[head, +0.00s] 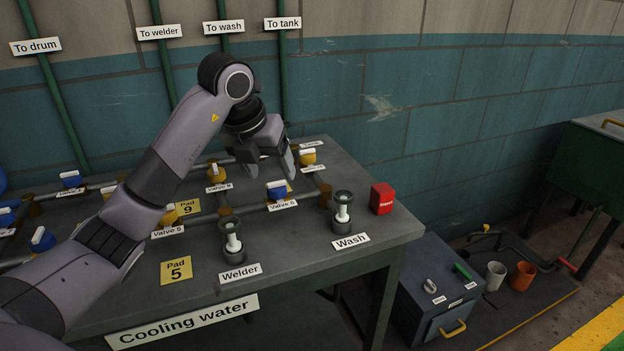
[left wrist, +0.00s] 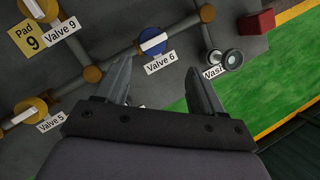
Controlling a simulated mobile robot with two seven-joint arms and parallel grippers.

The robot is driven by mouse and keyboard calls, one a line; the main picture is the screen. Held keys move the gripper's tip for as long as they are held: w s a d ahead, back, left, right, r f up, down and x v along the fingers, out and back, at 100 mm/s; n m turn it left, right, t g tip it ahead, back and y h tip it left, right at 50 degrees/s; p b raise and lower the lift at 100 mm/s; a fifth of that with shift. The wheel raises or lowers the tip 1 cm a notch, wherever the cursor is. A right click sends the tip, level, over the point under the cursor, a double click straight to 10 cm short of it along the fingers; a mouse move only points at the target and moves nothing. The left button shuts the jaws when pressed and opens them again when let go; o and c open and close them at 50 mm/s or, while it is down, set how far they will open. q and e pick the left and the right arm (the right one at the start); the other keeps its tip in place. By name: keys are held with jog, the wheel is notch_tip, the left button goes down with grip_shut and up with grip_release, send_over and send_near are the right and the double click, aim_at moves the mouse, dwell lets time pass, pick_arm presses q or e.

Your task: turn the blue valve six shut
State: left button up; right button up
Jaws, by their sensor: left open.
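The blue valve six (head: 277,191) sits on the bench piping, with a white bar handle on its blue cap and a "Valve 6" label in front. It also shows in the left wrist view (left wrist: 152,41), beyond and between my fingertips. There the white bar lies roughly along the pipe, slightly tilted. My left gripper (head: 291,161) is open and empty. It hangs above the bench behind valve six, pointing down, and does not touch it. In the left wrist view its two fingers (left wrist: 157,75) are spread wide. My right gripper is not in view.
Yellow valves stand near, including valve 5 (head: 169,216) and valve 9 (head: 214,175). The Welder fitting (head: 233,243) and Wash fitting (head: 342,212) rise in front of and right of valve six. A red block (head: 382,198) sits near the bench's right edge.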

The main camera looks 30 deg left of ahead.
aim_at(275, 184)
pick_arm(q)
jog(key=shift+y, duration=0.4)
jog(key=x, duration=0.4)
jog(key=a+x, duration=0.1)
jog(key=x, duration=0.1)
jog(key=shift+w, duration=0.35)
jog(key=c, duration=1)
